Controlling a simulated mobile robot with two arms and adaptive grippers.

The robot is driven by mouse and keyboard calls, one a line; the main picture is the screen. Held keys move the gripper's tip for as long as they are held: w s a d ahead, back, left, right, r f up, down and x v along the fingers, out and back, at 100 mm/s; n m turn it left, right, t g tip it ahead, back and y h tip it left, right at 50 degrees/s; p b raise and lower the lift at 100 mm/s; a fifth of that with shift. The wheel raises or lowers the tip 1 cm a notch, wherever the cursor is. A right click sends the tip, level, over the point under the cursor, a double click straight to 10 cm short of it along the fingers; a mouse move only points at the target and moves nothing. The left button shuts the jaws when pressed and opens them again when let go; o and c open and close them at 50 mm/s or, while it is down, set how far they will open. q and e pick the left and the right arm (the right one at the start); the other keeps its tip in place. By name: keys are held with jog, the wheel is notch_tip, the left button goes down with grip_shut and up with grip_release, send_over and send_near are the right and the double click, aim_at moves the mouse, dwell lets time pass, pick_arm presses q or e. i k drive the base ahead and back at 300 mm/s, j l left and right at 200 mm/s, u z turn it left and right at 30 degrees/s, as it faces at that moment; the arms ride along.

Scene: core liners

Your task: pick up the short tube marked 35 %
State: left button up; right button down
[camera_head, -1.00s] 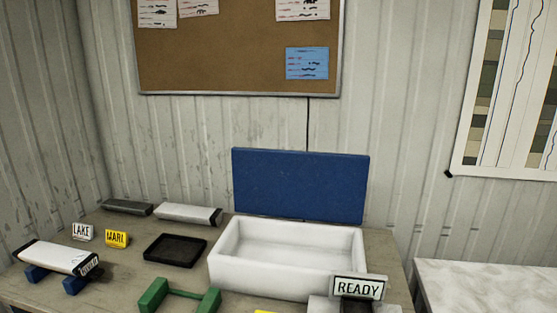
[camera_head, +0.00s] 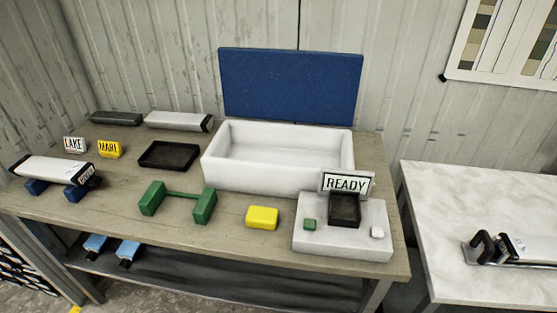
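No marking of 35 % is readable on any tube here. A white tube (camera_head: 50,169) with a dark end cap lies across blue supports (camera_head: 75,192) at the table's left; the writing on its end is too small to read. A dark tube (camera_head: 114,118) and a light tube (camera_head: 176,121) with a black end lie at the back. Two blue-ended pieces (camera_head: 95,243) lie on the lower shelf; I cannot tell if they are tubes. A whitish tube-like piece (camera_head: 520,248) with black fittings lies on the right table, cut by the frame edge. Neither gripper is in view.
The work table (camera_head: 110,205) holds a white open box (camera_head: 225,178) before a blue panel (camera_head: 290,88), a black tray (camera_head: 168,155), a green stand (camera_head: 178,200), a yellow block (camera_head: 262,217) and a device with a READY sign (camera_head: 346,184). The right table (camera_head: 440,200) is mostly clear.

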aim_at(55, 169)
jog(key=u, duration=1.4)
